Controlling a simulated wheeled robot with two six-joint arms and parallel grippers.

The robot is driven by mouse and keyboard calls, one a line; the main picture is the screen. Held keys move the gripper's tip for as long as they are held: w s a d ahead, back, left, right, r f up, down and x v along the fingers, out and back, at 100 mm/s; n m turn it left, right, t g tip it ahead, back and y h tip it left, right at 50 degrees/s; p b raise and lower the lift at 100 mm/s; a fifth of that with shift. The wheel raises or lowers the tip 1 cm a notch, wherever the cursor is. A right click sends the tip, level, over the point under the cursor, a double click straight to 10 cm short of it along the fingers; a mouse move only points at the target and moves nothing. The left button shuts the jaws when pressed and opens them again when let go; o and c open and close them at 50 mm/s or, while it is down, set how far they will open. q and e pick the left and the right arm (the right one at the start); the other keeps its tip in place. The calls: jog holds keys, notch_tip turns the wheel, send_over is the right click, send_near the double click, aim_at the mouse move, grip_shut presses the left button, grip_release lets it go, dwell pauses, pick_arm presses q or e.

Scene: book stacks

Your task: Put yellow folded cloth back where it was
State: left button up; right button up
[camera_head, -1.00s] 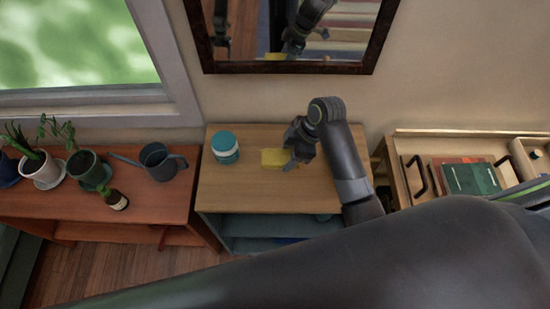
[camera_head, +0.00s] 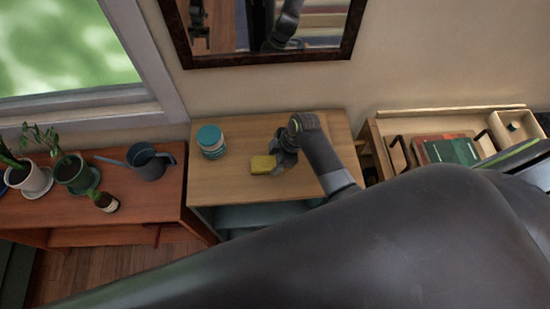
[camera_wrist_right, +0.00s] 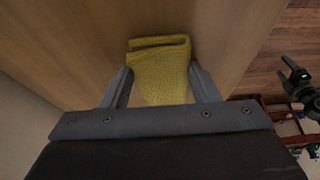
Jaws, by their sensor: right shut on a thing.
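The yellow folded cloth (camera_head: 262,165) is over the light wooden top (camera_head: 230,186) of the middle shelf unit, right of and nearer than a teal-lidded jar (camera_head: 211,141). My right gripper (camera_head: 276,161) is shut on it, coming from the right. In the right wrist view the cloth (camera_wrist_right: 162,72) sits between the two grey fingers, its folded end facing away from the palm. The cloth is at or very close to the wood; I cannot tell if it touches.
A reddish table at left holds potted plants (camera_head: 75,174), a watering can (camera_head: 150,162) and a small bottle (camera_head: 104,201). A framed mirror (camera_head: 262,62) hangs behind. At right a wooden unit holds a green book (camera_head: 452,150) and a small box (camera_head: 512,128). The top's front left is clear.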

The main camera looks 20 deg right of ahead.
jog(key=shift+f, duration=0.2)
jog(key=o, duration=1)
jog(key=shift+r, duration=0.1)
jog(key=b+v, duration=0.1)
jog(key=v, duration=1.1)
jog(key=shift+r, duration=0.15)
